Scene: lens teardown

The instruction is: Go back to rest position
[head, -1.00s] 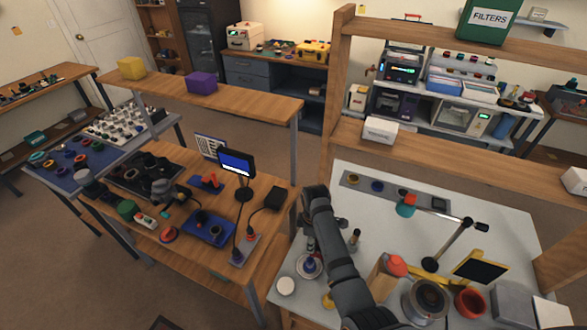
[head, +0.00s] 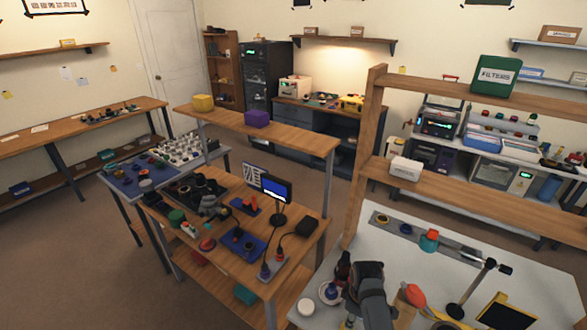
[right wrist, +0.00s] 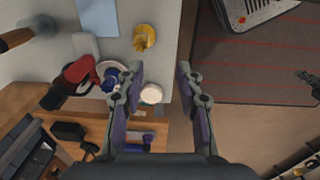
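My right arm (head: 370,292) reaches over the near left part of the white table (head: 420,268) in the head view; its fingertips are hidden there. In the right wrist view my right gripper (right wrist: 159,67) is open, with its two fingers apart and nothing between them. Beyond the fingers lie the white tabletop and its edge. A white round lid (right wrist: 151,94) and a blue-topped piece on a pale dish (right wrist: 110,77) are close to the left finger in that picture. My left gripper is not in view.
A yellow part (right wrist: 145,37) and a dark red item (right wrist: 76,75) lie on the white table in the wrist view. A lamp on a stand (head: 470,285) and a wooden shelf frame (head: 365,150) rise around it. A wooden bench (head: 225,262) stands left; the floor further left is clear.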

